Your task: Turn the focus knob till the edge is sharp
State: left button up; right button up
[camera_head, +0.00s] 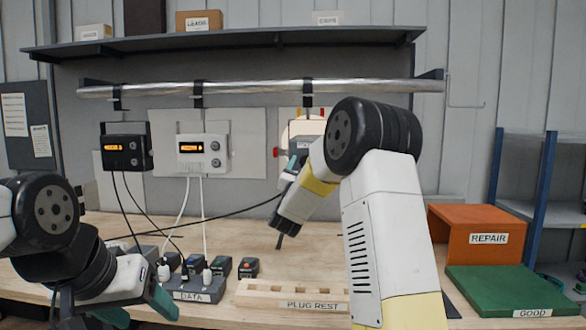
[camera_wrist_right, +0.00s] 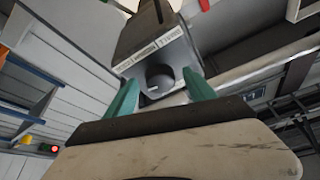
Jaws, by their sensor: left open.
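A dark round focus knob (camera_wrist_right: 158,78) sits on the face of a grey boxed device (camera_wrist_right: 160,48) with a printed label strip. My right gripper (camera_wrist_right: 160,82) has its two teal fingers on either side of the knob, with a gap visible on both sides. In the head view the device (camera_head: 306,128) is under the rail, in front of a pale panel; my right arm hides much of it and the knob. My left gripper (camera_head: 142,311) is open and low at the front left, beside the DATA block. I cannot make out any edge picture or its sharpness.
The DATA block (camera_head: 196,294) with several plugs and cables and the wooden PLUG REST (camera_head: 262,294) are on the bench. An orange REPAIR box (camera_head: 455,246) and green GOOD tray (camera_head: 510,285) are at right. A metal rail (camera_head: 250,88) runs above.

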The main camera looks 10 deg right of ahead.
jog(key=v, duration=0.7)
jog(key=shift+s+a+f, duration=0.15)
jog(key=shift+s+f, duration=0.05)
jog(key=shift+s, duration=0.1)
jog(key=shift+r, duration=0.1)
jog(key=s+a+f+n+g+y, duration=0.1)
jog(key=s+a+n+g+y, duration=0.25)
jog(key=s+y, duration=0.25)
jog(key=s+a+f+n+g+y, duration=0.1)
jog(key=s+a+n+g+y, duration=0.1)
jog(key=s+a+n+y, duration=0.25)
jog(key=s+d+f+n+g, duration=0.1)
jog(key=s+f+g, duration=0.3)
jog(key=s, duration=0.9)
jog(key=s+d+f+g, duration=0.3)
jog(key=s+f+g, duration=0.1)
jog(key=s, duration=0.9)
jog(key=shift+s+f+n+y, duration=0.2)
jog(key=shift+f+n+y, duration=0.2)
jog(key=shift+f, duration=0.15)
